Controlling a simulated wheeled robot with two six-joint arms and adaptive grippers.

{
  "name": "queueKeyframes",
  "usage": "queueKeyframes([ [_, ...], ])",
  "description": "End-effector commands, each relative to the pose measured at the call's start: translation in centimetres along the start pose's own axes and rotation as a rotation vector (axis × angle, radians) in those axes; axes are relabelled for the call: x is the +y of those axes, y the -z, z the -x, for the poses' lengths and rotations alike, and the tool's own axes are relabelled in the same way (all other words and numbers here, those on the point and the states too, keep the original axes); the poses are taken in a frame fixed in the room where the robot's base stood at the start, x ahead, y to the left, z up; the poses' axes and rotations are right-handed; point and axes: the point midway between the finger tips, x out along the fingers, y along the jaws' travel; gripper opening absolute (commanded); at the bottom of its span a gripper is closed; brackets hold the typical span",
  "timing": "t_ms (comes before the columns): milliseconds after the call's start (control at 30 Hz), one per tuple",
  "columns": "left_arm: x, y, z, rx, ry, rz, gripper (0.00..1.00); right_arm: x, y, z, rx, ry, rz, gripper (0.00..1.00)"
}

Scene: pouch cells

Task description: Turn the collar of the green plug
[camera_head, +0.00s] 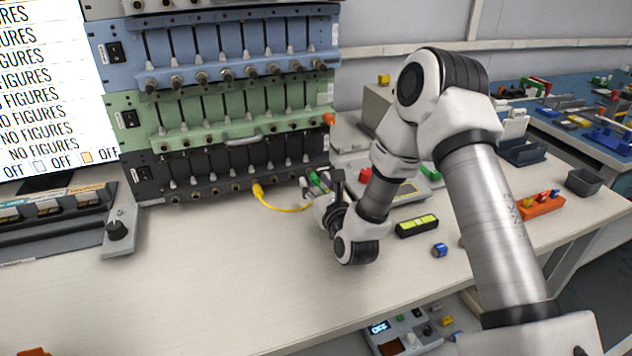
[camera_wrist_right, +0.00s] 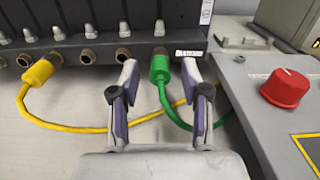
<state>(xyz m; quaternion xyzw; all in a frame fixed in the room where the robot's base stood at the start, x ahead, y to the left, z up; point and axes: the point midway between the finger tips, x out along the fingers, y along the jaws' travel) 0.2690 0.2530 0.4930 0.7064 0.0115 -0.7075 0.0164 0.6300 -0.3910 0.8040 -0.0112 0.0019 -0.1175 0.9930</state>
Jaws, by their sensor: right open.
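In the right wrist view the green plug (camera_wrist_right: 160,69) sits at the lower front of the black rack unit (camera_wrist_right: 95,25), at its right end, with a green cable running down from it. In the head view my right gripper (camera_head: 322,192) is small and partly hidden by my wrist, near the rack's lower right corner. My left gripper is not in view.
A yellow plug (camera_wrist_right: 39,73) with a yellow cable (camera_wrist_right: 90,129) sits at the left, the cable crossing below the fingers. A grey box with a red knob (camera_wrist_right: 285,88) stands close at right.

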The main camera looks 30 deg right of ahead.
Motion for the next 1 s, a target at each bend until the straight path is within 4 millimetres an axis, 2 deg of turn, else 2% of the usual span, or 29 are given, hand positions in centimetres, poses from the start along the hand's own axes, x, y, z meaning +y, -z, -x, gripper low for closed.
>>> queueKeyframes([
  [267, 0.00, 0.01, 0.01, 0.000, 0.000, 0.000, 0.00, 0.00, 0.01, -0.46, 0.001, 0.000, -0.001, 0.46],
  [300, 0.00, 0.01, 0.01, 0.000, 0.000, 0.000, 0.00, 0.00, 0.00, -0.45, 0.001, 0.000, -0.001, 0.32],
  [400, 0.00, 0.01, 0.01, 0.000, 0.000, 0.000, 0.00, 0.00, 0.00, -0.45, 0.001, 0.000, -0.001, 0.00],
  [767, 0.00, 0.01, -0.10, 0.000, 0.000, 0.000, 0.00, -0.01, 0.00, -0.44, 0.000, 0.000, 0.014, 0.00],
  [1000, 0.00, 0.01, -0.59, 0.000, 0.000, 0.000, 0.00, 0.00, 0.03, -0.45, -0.002, 0.001, 0.103, 0.00],
])
